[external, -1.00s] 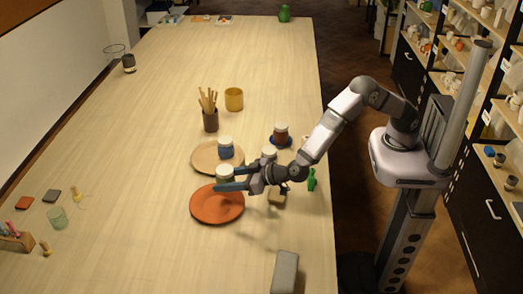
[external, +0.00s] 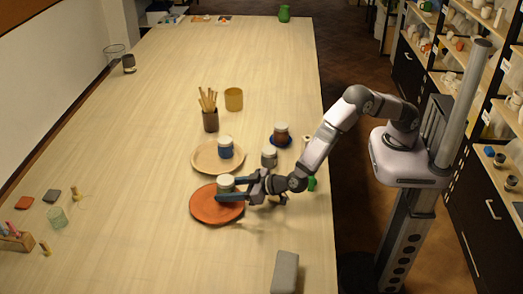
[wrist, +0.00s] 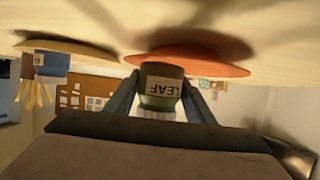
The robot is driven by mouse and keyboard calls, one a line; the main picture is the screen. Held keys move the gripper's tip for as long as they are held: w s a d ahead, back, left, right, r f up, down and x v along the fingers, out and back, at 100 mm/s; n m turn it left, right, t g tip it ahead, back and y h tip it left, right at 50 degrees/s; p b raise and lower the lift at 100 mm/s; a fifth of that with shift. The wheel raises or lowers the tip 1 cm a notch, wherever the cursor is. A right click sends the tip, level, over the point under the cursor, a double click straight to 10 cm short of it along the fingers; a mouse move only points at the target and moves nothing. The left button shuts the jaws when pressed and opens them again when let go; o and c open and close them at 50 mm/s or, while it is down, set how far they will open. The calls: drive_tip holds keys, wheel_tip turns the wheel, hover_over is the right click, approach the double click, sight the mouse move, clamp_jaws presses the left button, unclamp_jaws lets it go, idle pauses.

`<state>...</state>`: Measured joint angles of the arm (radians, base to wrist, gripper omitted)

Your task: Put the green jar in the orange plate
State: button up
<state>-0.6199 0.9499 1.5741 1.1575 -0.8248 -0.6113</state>
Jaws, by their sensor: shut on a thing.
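The green jar (external: 226,183) has a pale lid and stands upright between the fingers of my gripper (external: 228,191). In the wrist view, which is upside down, the jar (wrist: 162,85) shows a label reading "LEAF". My gripper is shut on it from the right side. The orange plate (external: 214,212) is directly under the jar on the table. In the wrist view the jar's base is at or very near the plate (wrist: 205,62); I cannot tell whether they touch.
A tan plate (external: 203,160) holding a blue jar (external: 225,147) is just behind. A grey jar (external: 269,157) and a brown jar (external: 281,136) on a blue saucer stand behind right. A grey block (external: 285,272) lies in front.

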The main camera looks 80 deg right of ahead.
drive_tip(key=shift+f, duration=0.2)
drive_tip(key=o, duration=1.3)
drive_tip(key=shift+c, duration=0.2)
drive_tip(key=shift+s+r+p, duration=0.1)
drive_tip(key=shift+r+p, duration=0.2)
drive_tip(key=shift+r, duration=0.4)
drive_tip(key=b+v, duration=0.2)
drive_tip(key=v, duration=0.9)
drive_tip(key=shift+s+r+b, duration=0.15)
drive_tip(key=shift+s+b, duration=0.15)
drive_tip(key=shift+s, duration=0.1)
drive_tip(key=shift+w+a, duration=0.1)
drive_tip(key=shift+a, duration=0.05)
